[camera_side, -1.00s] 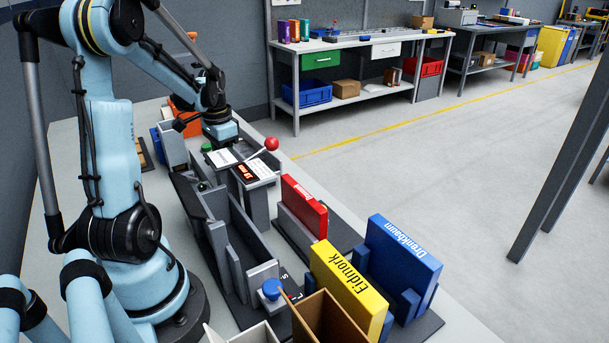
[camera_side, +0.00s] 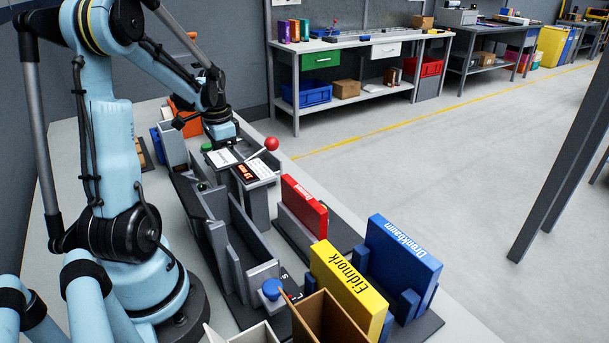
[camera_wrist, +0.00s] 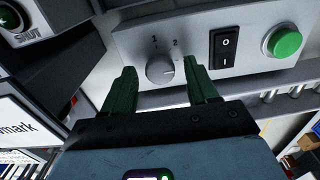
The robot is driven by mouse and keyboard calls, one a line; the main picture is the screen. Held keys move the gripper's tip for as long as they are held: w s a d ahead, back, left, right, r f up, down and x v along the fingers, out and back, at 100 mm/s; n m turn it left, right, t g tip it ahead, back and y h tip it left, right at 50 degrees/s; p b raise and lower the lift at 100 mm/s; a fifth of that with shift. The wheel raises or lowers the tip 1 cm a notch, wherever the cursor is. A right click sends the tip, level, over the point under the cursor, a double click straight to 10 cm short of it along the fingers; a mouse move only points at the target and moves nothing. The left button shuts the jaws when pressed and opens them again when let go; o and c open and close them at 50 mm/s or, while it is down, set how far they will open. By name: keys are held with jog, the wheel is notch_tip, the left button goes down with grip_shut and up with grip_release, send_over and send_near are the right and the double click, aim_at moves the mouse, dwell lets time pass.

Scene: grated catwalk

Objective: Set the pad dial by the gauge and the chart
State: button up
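The pad dial, a round grey knob (camera_wrist: 160,69), sits on a light grey panel (camera_wrist: 205,22) with the marks 1 and 2 above it in the wrist view. Its exact setting is too small to tell. My gripper (camera_wrist: 161,70) is open, with one dark green finger on each side of the knob and visible gaps between. In the side view my gripper's end is at the far end of the bench, its fingers hidden. White printed cards (camera_side: 222,157) lie near a small red-lit display (camera_side: 246,173); their text is unreadable. I cannot tell which is the gauge or chart.
A black rocker switch (camera_wrist: 225,47) and a green button (camera_wrist: 284,42) are right of the knob. A red ball lever (camera_side: 271,143) stands close to my wrist. Red (camera_side: 305,208), yellow (camera_side: 347,290) and blue (camera_side: 403,255) blocks stand nearer the camera.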

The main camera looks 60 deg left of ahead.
jog(key=shift+r, duration=0.1)
notch_tip(320, 180, up, 12)
dwell(0.8)
dwell(0.3)
notch_tip(320, 180, down, 12)
jog(key=shift+f, duration=0.1)
dwell(0.6)
